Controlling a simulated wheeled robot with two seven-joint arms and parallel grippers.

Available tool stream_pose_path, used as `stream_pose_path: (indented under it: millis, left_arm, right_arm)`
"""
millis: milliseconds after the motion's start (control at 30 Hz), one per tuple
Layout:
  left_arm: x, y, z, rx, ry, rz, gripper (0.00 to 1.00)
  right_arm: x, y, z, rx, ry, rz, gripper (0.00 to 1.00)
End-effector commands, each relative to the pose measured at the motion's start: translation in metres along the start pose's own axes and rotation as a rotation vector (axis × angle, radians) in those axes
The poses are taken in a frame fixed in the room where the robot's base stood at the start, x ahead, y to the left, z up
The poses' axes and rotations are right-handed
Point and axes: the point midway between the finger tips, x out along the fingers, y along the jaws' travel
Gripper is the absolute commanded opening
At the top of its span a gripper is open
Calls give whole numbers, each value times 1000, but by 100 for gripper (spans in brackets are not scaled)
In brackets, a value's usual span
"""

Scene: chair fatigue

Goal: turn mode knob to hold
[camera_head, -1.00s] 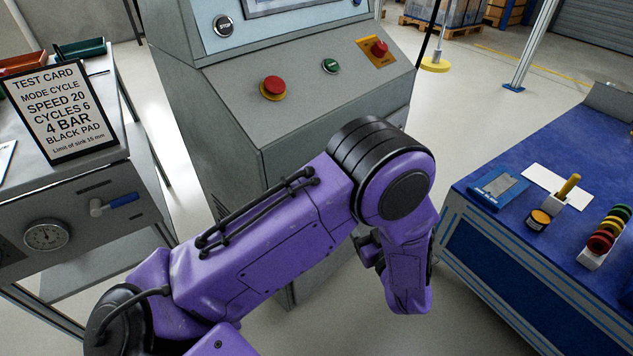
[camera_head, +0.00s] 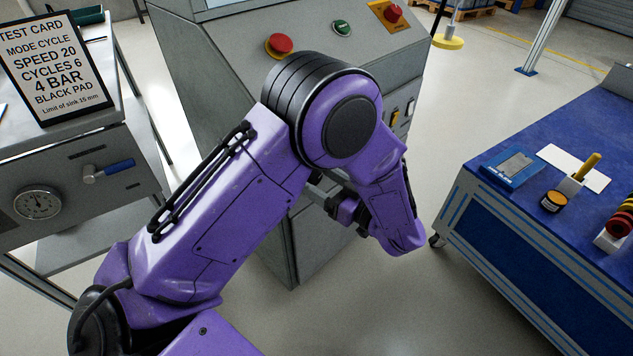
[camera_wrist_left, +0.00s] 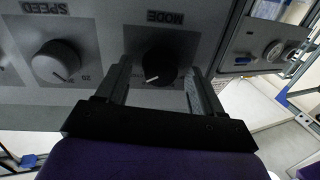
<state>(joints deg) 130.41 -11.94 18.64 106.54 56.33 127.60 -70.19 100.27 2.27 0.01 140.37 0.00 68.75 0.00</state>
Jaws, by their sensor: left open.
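The mode knob (camera_wrist_left: 158,66) is a round black knob with a pale pointer mark, under an upside-down MODE label (camera_wrist_left: 165,18) in the left wrist view. My left gripper (camera_wrist_left: 160,72) is open, with one finger on each side of the knob. I cannot tell whether the fingers touch it. In the head view my left gripper (camera_head: 345,208) is partly hidden by my purple arm, close to the front of the grey console (camera_head: 225,85). The knob is hidden there.
A SPEED knob (camera_wrist_left: 55,62) sits beside the mode knob. A red button (camera_head: 281,44) and a green button (camera_head: 342,27) are on the console top. A test card (camera_head: 58,68) reads MODE CYCLE. A blue workbench (camera_head: 545,140) stands at right, with floor between.

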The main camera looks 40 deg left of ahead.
Motion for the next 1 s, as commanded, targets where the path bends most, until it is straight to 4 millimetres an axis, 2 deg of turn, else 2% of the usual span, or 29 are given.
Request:
stream_pose_path:
  millis: [133,167,300,333,667,1000]
  left_arm:
    - [0,0,0,0,0,0,67]
    - [0,0,0,0,0,0,64]
    - [0,-1,0,0,0,-2,18]
    - [0,-1,0,0,0,-2,11]
    - [0,-1,-2,-37,-3,-2,11]
    - [0,-2,-3,-253,-24,-3,11]
  right_arm:
    - [0,0,0,0,0,0,43]
    - [0,0,0,0,0,0,43]
    - [0,0,0,0,0,0,43]
    - [0,0,0,0,0,0,43]
    - [-5,1,-2,0,0,0,43]
    - [-23,2,-9,0,0,0,43]
